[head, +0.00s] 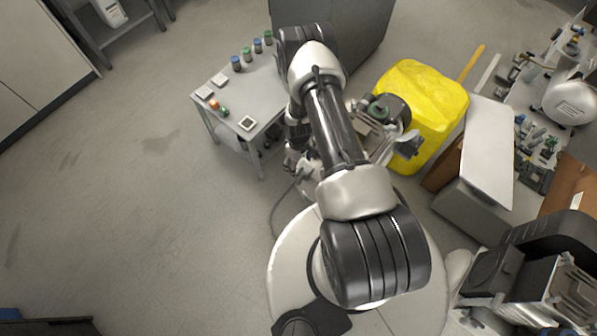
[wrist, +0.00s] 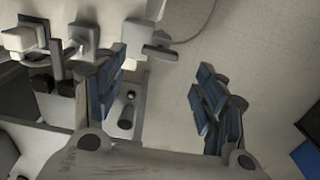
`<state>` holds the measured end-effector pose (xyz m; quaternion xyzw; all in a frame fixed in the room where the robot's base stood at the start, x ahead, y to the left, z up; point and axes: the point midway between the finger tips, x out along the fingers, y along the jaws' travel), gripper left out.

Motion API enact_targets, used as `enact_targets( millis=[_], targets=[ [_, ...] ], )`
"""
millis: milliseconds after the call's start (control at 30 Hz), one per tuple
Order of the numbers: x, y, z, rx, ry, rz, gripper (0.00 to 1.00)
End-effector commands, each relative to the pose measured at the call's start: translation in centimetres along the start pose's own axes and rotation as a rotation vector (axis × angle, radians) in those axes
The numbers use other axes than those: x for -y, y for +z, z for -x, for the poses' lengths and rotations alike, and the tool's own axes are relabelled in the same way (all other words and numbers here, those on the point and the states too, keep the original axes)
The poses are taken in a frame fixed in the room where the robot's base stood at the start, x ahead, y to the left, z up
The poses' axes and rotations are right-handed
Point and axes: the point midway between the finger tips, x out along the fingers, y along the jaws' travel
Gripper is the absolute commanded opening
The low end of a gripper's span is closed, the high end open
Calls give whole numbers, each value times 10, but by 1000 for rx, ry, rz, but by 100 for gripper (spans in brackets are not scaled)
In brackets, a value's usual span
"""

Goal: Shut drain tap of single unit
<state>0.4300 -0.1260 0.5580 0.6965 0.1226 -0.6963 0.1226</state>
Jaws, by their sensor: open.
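My gripper (wrist: 158,80) is open in the wrist view, with blue-grey pads on both fingers and pale floor showing between them. Pale valve-like fittings (wrist: 84,36) with dark stems stand at the upper left, beyond the left finger. A small grey lever-like piece (wrist: 160,52) lies just beyond the left fingertip, apart from the right finger. I cannot tell for certain which piece is the drain tap or how its handle is set. In the head view, a compressor unit (head: 392,108) shows beside my arm, which partly covers it.
A grey table (head: 230,97) with small jars and a square gauge-like item stands left of my arm. A bright yellow cover or bin (head: 428,92) stands right of the unit. More equipment (head: 572,98) crowds the right side. The floor at left is clear.

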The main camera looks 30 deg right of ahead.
Motion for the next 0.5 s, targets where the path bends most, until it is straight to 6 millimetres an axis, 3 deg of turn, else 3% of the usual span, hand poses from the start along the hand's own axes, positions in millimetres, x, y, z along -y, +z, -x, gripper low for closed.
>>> enact_targets(
  millis=[33, 200, 500],
  targets=[
    [1, 1, -16, 2, -1, 0, 65],
    [0, 0, -45, 1, -1, 0, 65],
    [0, 0, -66, 0, 0, 0, 65]
  ],
)
